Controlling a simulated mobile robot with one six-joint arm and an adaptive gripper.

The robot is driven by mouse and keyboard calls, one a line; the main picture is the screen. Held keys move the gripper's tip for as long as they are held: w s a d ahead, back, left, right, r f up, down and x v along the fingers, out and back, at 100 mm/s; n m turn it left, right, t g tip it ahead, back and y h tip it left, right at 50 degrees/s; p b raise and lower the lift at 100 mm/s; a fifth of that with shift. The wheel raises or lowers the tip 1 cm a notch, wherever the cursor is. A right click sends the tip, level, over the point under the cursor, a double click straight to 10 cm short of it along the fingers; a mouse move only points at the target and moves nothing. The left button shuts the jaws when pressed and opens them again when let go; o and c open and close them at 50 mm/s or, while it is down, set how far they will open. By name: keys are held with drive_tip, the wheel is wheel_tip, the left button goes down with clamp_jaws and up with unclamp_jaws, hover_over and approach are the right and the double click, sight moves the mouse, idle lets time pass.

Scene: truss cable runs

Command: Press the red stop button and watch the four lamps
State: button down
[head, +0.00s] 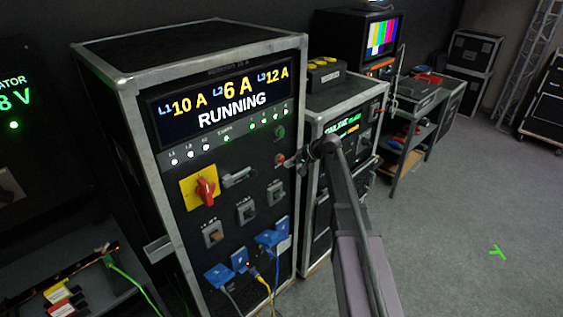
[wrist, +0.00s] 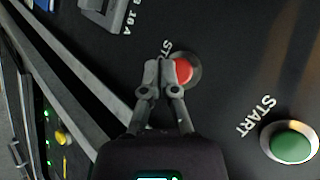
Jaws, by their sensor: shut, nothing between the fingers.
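The red stop button (wrist: 183,71) sits in a dark round collar on the black panel. It shows small in the head view (head: 280,159). My gripper (wrist: 160,72) is shut and empty, its fingertips over the button's left edge; I cannot tell whether they touch it. In the head view my arm reaches in from the lower right to the button. A row of lit white lamps (head: 191,155) runs under the display (head: 220,100), with small green lamps (head: 264,121) to their right. The display reads RUNNING, 10 A, 6 A and 12 A.
A green START button (wrist: 291,143) lies right of the stop button in the wrist view. A red rotary switch on a yellow plate (head: 200,188) and blue plugs (head: 240,260) are on the same panel. Another rack (head: 335,110) stands close right. Grey floor (head: 450,220) is open at right.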

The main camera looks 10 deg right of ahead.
drive_tip(key=shift+w+a, duration=0.45)
drive_tip(key=shift+w, duration=0.3)
idle(1.4)
drive_tip(key=shift+s+d, duration=0.1)
drive_tip(key=shift+s, duration=0.05)
idle(0.4)
drive_tip(key=shift+s+d, duration=0.35)
drive_tip(key=shift+s, duration=0.15)
drive_tip(key=shift+s+d, duration=0.1)
drive_tip(key=shift+s, duration=0.05)
drive_tip(key=shift+s+d, duration=0.7)
drive_tip(key=shift+s, duration=0.25)
drive_tip(key=shift+s+d, duration=0.7)
drive_tip(key=shift+s, duration=0.25)
drive_tip(key=s+a+f+n+g+h, duration=0.1)
drive_tip(key=s+f+n+g+h, duration=0.1)
drive_tip(key=s, duration=1.1)
drive_tip(key=s+a+f+n+g+h, duration=0.1)
drive_tip(key=s+f+g+h, duration=0.2)
drive_tip(key=s, duration=1.1)
drive_tip(key=f+h, duration=0.1)
drive_tip(key=h, duration=0.2)
drive_tip(key=shift+s+f+n, duration=0.25)
drive_tip(key=shift+s+n, duration=0.05)
drive_tip(key=shift+n, duration=0.1)
